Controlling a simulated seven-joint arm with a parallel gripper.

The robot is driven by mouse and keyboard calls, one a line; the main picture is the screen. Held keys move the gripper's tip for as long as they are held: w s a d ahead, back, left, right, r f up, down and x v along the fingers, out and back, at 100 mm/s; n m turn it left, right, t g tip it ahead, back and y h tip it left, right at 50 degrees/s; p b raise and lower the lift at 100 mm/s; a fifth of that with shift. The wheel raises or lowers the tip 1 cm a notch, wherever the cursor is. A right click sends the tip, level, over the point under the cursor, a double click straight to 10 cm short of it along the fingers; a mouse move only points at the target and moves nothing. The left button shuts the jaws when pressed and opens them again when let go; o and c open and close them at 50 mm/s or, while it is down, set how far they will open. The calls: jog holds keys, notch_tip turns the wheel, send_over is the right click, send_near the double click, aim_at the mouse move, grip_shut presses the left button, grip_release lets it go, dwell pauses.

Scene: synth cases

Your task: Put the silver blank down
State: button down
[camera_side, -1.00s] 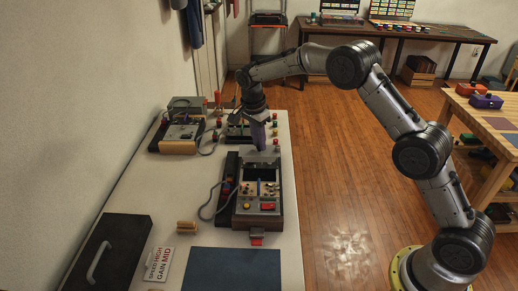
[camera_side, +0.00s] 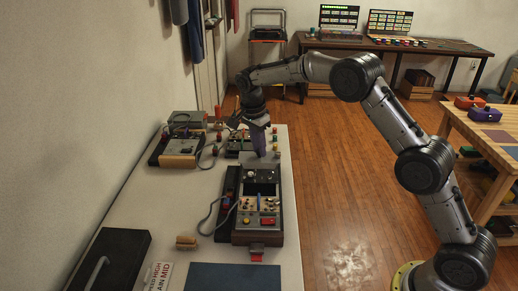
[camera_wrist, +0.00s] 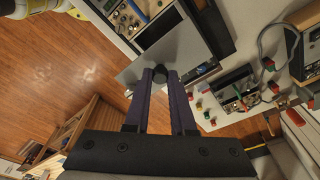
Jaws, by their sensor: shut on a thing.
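My gripper (camera_side: 260,155), with purple fingers, points down at the far end of the dark console (camera_side: 255,205). In the wrist view my gripper (camera_wrist: 161,74) is shut on a small dark knob on the silver blank (camera_wrist: 185,48), a flat grey plate. The plate overlaps the end of the console (camera_wrist: 118,14), where a dark opening shows beside it. I cannot tell whether the plate touches the console or hangs just above it. In the side view the blank is small and hard to make out.
A second device (camera_side: 180,150) stands at the left, and another boxed device (camera_side: 240,144) is behind my gripper. Several coloured buttons line the table's right side. A black case (camera_side: 112,258) and a blue mat (camera_side: 235,277) lie nearer. A cable loops left of the console.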

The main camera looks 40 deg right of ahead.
aim_at(261, 161)
dwell(0.4)
jog(key=shift+w+f+m, duration=0.1)
jog(key=shift+f+m, duration=0.05)
jog(key=shift+m, duration=0.35)
jog(key=shift+s+a+f+m, duration=0.3)
jog(key=shift+s+f+m, duration=0.05)
jog(key=shift+s+f, duration=0.2)
jog(key=shift+s+a+f+m, duration=0.25)
jog(key=shift+s+f+m, duration=0.1)
jog(key=shift+s+f, duration=0.15)
jog(key=s+a+n, duration=0.2)
jog(key=s+a, duration=1.9)
jog(key=s, duration=0.3)
jog(key=shift+w+a+f, duration=1.3)
jog(key=shift+w+f, duration=0.65)
jog(key=shift+f, duration=0.2)
jog(key=shift+w+a+f, duration=1.25)
jog(key=shift+w+f, duration=0.75)
jog(key=shift+f, duration=0.15)
jog(key=shift+w+a+f, duration=1.3)
jog(key=shift+w+f, duration=0.65)
jog(key=shift+f, duration=0.2)
jog(key=shift+f, duration=0.1)
